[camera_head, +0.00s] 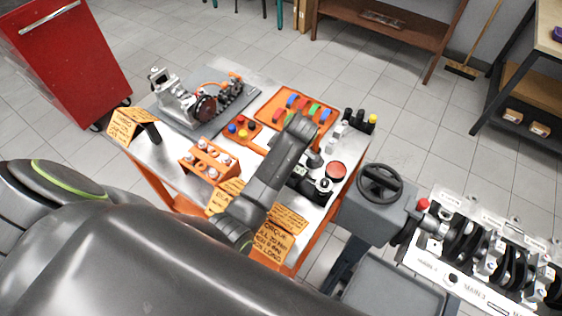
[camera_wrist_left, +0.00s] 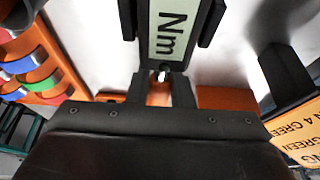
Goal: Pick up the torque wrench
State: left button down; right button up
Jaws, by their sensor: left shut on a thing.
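The torque wrench (camera_wrist_left: 172,35) shows in the left wrist view as a dark-edged body with a pale green display reading "Nm". My left gripper (camera_wrist_left: 163,74) is shut on it, with dark finger parts on both sides. In the head view my left gripper (camera_head: 312,158) is over the right part of the workbench, largely behind my own arm. My right gripper is not in view.
A handwheel stand (camera_head: 380,184) and crankshaft block (camera_head: 490,250) stand at right. A red cabinet (camera_head: 65,60) stands at left.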

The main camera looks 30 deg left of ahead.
pick_arm(q)
jog(key=shift+r, duration=0.35)
notch_tip(320, 180, up, 6)
jog(key=shift+w+r+b, duration=0.1)
jog(key=shift+r+b, duration=0.1)
jog(key=shift+b, duration=0.35)
jog(key=shift+r+p, duration=0.5)
jog(key=shift+r, duration=0.35)
jog(key=shift+r+p, duration=0.55)
jog(key=shift+r, duration=0.1)
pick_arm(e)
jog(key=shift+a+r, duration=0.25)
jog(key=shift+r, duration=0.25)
pick_arm(q)
jog(key=c, duration=1.8)
grip_release()
jog(key=shift+c, duration=0.2)
grip_shut()
